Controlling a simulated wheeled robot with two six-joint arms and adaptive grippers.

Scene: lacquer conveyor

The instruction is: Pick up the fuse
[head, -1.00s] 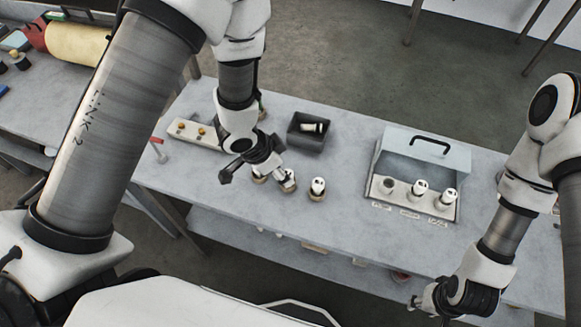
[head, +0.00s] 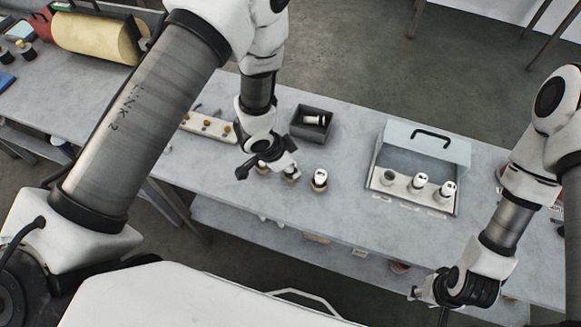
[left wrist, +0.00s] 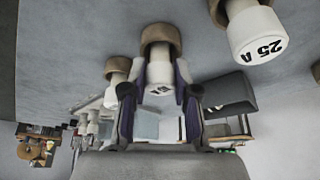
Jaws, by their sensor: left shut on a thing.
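My left gripper (head: 284,170) is over the row of fuses near the table's front edge. In the left wrist view its two fingers flank a white fuse (left wrist: 159,76) with a brown base, and they are shut on it. I cannot tell whether its base touches the table. A second fuse (head: 319,179) stands upright just to the right in the head view; a fuse marked 25 A (left wrist: 257,40) shows in the left wrist view. Another fuse (left wrist: 117,68) is on the other side. My right gripper (head: 424,296) is by the table's front right, its fingers too small to judge.
A dark open bin (head: 298,131) with a white fuse inside stands behind the row. An open grey case (head: 377,190) with a black handle holds several white fuses at the right. A pale strip with brass knobs (head: 210,126) lies behind my left gripper. Clear table lies between row and case.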

